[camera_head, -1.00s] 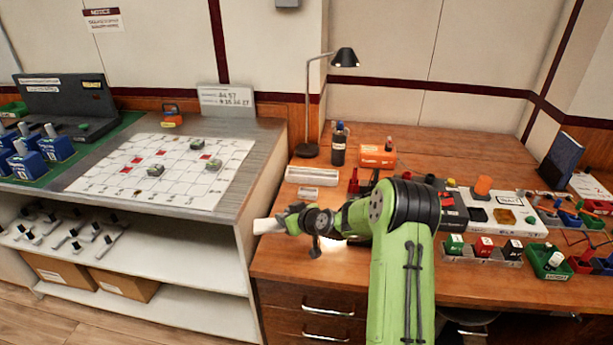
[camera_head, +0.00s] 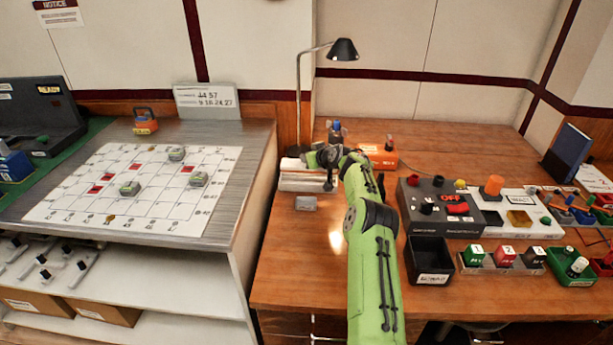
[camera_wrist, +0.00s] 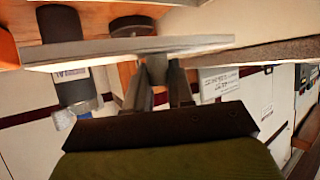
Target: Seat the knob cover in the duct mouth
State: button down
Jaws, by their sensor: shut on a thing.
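My gripper (camera_head: 318,157) is at the back left of the wooden desk, beside a low white slotted piece (camera_head: 300,184). In the wrist view my gripper (camera_wrist: 160,78) is shut on the short grey stem of a wide, flat, pale plate (camera_wrist: 110,50). This held piece may be the knob cover; its far side is hidden. In the head view it is mostly lost behind the gripper and against the white piece. I cannot make out a duct mouth for certain; the white piece may be the duct.
A desk lamp (camera_head: 342,48) stands left of my gripper. A dark bottle (camera_head: 337,132) and an orange box (camera_head: 378,156) are close behind and right. A small grey block (camera_head: 305,203) lies in front. A black bin (camera_head: 429,261) and a switch panel (camera_head: 440,205) are at right.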

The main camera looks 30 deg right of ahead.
jog(key=f+b, duration=0.1)
jog(key=f, duration=0.5)
jog(key=shift+w+f, duration=0.15)
jog(key=shift+w, duration=0.05)
jog(key=shift+f, duration=0.1)
jog(key=c, duration=1)
grip_release()
jog(key=shift+b, duration=0.3)
jog(key=shift+o, duration=0.2)
